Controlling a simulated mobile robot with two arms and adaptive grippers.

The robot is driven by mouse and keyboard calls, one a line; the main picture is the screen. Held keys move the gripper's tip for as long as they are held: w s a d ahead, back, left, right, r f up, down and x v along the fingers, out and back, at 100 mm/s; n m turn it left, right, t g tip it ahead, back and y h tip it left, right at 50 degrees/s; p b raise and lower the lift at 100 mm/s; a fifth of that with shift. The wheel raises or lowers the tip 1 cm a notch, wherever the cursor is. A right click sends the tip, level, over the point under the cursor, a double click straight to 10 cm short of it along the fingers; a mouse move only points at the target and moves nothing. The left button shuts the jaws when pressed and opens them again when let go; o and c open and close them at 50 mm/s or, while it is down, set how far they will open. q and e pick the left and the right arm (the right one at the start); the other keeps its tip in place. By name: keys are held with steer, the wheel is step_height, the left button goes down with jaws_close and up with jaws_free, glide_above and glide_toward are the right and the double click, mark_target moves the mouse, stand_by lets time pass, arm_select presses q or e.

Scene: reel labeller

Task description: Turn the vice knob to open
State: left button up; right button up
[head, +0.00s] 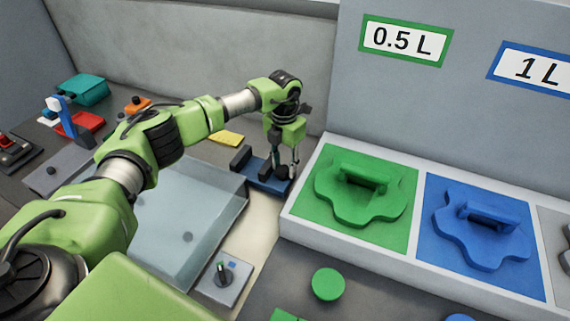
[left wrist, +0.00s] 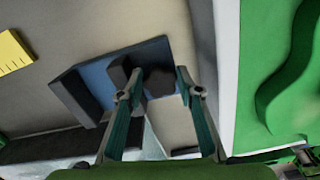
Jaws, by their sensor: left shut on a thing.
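The vice has a blue base (head: 262,184) with dark jaw blocks (head: 240,157) and stands beside the white-edged tray. In the left wrist view its blue base (left wrist: 151,53), a dark end block (left wrist: 78,97) and a second block (left wrist: 119,72) show, with a gap between the blocks. The dark round vice knob (left wrist: 159,81) sits between the fingertips. My left gripper (head: 285,172) reaches down over the vice's right end, shut on the knob; the fingers also show in the left wrist view (left wrist: 158,84). In the head view the fingers largely hide the knob. My right gripper is out of view.
The white-edged tray (head: 350,255) with green (head: 330,205) and blue (head: 480,240) shaped pieces stands close on the right. A clear flat panel (head: 190,215) and a small dial box (head: 223,277) lie in front. A yellow scale (head: 228,137) lies behind; a wall rises at the back.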

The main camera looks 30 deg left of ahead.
mark_target(284, 169)
arm_select(q)
steer(key=shift+s+f, duration=0.35)
steer(key=shift+s, duration=0.05)
steer(key=o, duration=1.1)
steer(key=shift+r, duration=0.15)
steer(key=shift+a+r, duration=0.1)
steer(key=shift+a, duration=0.05)
steer(key=shift+r, duration=0.2)
steer(key=shift+d+r, duration=0.2)
steer(key=shift+r, duration=3.55)
